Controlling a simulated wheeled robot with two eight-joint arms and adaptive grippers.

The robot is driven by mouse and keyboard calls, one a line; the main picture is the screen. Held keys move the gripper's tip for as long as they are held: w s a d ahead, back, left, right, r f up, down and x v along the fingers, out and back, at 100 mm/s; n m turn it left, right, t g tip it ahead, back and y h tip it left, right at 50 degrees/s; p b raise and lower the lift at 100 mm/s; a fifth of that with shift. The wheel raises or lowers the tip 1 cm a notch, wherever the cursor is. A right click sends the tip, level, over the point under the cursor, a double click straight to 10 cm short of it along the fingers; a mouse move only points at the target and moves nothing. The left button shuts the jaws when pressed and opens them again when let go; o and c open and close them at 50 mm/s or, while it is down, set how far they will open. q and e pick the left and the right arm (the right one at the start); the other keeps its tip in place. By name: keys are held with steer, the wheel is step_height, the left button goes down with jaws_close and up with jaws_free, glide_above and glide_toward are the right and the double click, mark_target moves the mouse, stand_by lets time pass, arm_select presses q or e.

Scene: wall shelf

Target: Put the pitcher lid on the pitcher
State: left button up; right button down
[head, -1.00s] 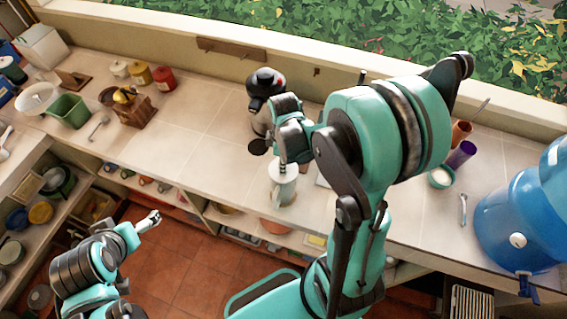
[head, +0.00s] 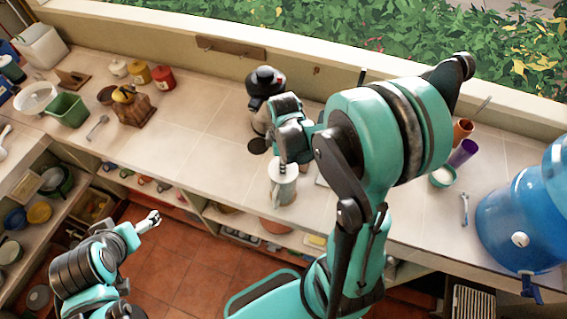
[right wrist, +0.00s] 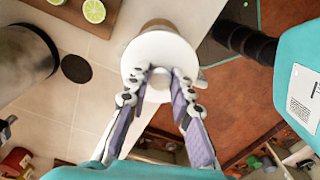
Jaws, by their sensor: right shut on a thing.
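The pitcher (head: 284,192) is a pale vessel standing on the counter near its front edge, below my right gripper. The pitcher lid (right wrist: 158,48) is a white round disc; in the head view the lid (head: 285,170) lies over the pitcher's mouth. A tan rim of the pitcher (right wrist: 158,22) shows past the lid in the right wrist view. I cannot tell whether lid and pitcher touch. My left gripper (head: 152,221) is away over the floor; its opening is unclear.
A dark-topped metal container (head: 266,82) stands behind the pitcher, with a dark round disc (head: 257,146) on the counter beside it. A board with cut limes (right wrist: 85,12) lies nearby. A blue water jug (head: 520,215) stands at right.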

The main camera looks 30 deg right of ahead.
steer(key=c, duration=1.3)
jaws_free()
steer(key=shift+o, duration=0.2)
steer(key=shift+r, duration=0.15)
steer(key=shift+r+p, duration=2.65)
steer(key=shift+r, duration=0.75)
